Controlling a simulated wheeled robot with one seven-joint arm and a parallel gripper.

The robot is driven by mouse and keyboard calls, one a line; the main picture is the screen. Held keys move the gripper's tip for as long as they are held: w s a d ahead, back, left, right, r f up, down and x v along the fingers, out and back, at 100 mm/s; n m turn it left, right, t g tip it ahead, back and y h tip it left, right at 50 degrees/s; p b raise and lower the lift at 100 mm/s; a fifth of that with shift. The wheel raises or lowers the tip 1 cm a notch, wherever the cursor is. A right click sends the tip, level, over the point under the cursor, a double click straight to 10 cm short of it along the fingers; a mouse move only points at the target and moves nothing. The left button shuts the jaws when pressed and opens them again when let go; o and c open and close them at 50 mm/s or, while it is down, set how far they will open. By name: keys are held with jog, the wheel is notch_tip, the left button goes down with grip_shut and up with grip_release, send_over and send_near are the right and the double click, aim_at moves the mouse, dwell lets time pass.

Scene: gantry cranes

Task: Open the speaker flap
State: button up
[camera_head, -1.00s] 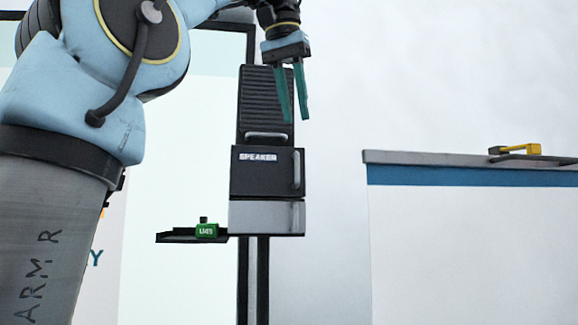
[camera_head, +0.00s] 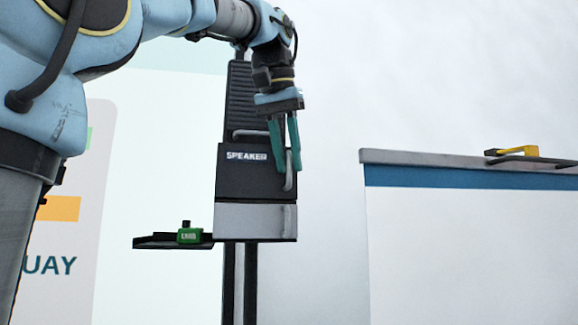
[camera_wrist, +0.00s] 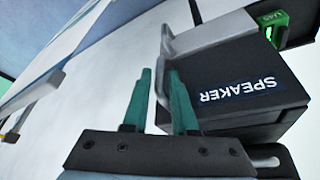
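The speaker flap (camera_head: 240,180) is a dark box front with a white "SPEAKER" label, on a column of stacked units; it looks closed. Its upright pale handle (camera_head: 289,181) is at its right edge. Contact with the handle cannot be told.
A ribbed dark panel (camera_head: 239,95) with a horizontal handle is above the flap, and a grey unit (camera_head: 248,222) is below. A black shelf (camera_head: 153,242) at left bears a green block (camera_head: 190,236). A bench (camera_head: 450,160) with a yellow object (camera_head: 518,153) stands at right.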

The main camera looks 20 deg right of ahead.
jog(key=shift+w+d+f, duration=0.15)
jog(key=shift+w+f, duration=0.05)
jog(key=shift+f, duration=0.4)
grip_shut()
dwell(1.1)
